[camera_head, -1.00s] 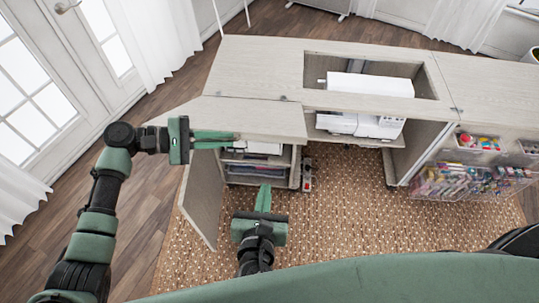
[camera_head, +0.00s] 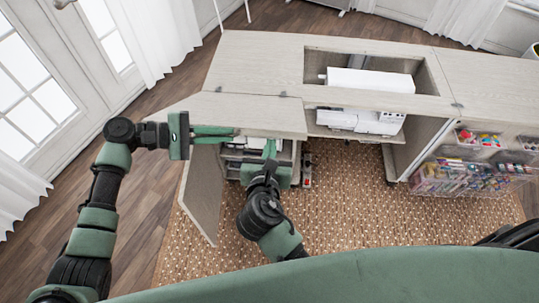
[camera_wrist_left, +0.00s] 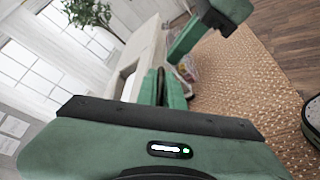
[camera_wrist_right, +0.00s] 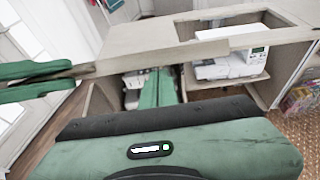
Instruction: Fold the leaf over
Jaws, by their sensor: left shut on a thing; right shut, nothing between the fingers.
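The leaf (camera_head: 222,112) is a pale wood-grain panel at the left front of the sewing cabinet top, joined to it along a hinge line; it also shows in the right wrist view (camera_wrist_right: 150,45). My left gripper (camera_head: 235,132) is shut on the leaf's front edge, coming in from the left; its fingers also show in the left wrist view (camera_wrist_left: 166,88). My right gripper (camera_head: 270,145) is shut and empty, its fingertips close to the leaf's front edge. In the right wrist view its fingers (camera_wrist_right: 158,85) point just below that edge; I cannot tell whether they touch.
A white sewing machine (camera_head: 362,120) sits in the cabinet's opening. An open door panel (camera_head: 203,195) hangs below the leaf at left. Drawers (camera_head: 240,165) stand underneath. Clear bins of supplies (camera_head: 470,178) are at the right. The rug (camera_head: 350,210) in front is clear.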

